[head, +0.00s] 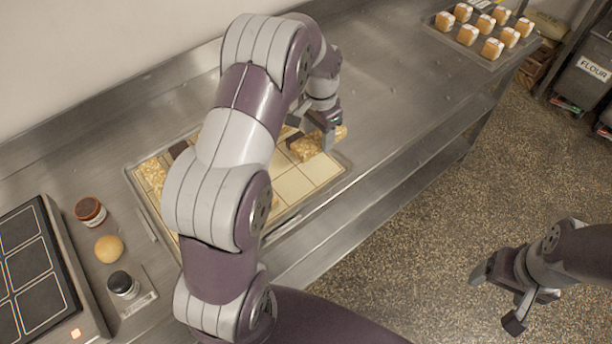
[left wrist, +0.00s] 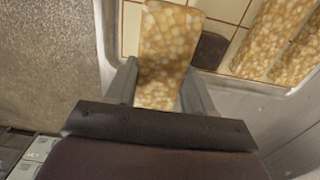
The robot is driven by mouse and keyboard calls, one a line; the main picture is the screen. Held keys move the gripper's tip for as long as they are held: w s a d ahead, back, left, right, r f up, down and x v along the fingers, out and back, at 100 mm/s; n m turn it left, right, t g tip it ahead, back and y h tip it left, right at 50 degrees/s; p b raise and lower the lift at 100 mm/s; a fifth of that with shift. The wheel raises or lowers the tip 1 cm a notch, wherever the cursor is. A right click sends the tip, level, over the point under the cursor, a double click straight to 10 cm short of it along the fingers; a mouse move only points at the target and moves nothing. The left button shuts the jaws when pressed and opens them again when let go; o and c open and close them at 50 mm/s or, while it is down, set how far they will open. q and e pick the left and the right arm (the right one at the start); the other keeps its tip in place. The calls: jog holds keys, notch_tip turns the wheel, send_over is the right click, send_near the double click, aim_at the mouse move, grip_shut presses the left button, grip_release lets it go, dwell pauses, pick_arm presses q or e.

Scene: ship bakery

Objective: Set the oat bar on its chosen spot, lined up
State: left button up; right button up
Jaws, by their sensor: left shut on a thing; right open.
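The oat bar (left wrist: 166,50) is golden and nubbly, and it sits between the fingers of my left gripper (left wrist: 165,90) in the left wrist view. In the head view the left gripper (head: 318,140) is shut on the oat bar (head: 337,133) over the back right part of the tray. The tray (head: 343,168) has a pale grid of square cells; part of it is hidden by my left arm. I cannot tell whether the bar touches the tray. My right gripper (head: 500,297) is open and empty over the floor at the lower right.
Other oat bars (left wrist: 276,38) and a dark brown piece (left wrist: 210,50) lie in the tray. A tray of buns (head: 470,37) is at the back right.

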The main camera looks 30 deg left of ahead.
aim_at(306, 153)
pick_arm(q)
jog(key=s, duration=0.2)
jog(key=s+f, duration=0.1)
jog(key=s, duration=0.3)
jog(key=shift+f+p, duration=0.35)
jog(key=shift+f, duration=0.05)
jog(key=f, duration=0.4)
jog(key=shift+w+a+f+p, duration=0.15)
jog(key=shift+w+f+p, duration=0.05)
jog(key=shift+f+p, duration=0.15)
jog(key=shift+s+r, duration=0.1)
jog(key=o, duration=1.1)
jog(key=shift+f, duration=0.2)
notch_tip(306, 153, up, 12)
jog(key=b, duration=0.1)
jog(key=s+d+n, duration=0.2)
jog(key=s+d, duration=0.2)
jog(key=s, duration=0.2)
jog(key=s+d+n+t, duration=0.1)
jog(key=s+d+n, duration=0.1)
jog(key=s+d, duration=0.2)
jog(key=s, duration=0.3)
jog(key=shift+s+r+t, duration=0.25)
jog(key=shift+t, duration=0.05)
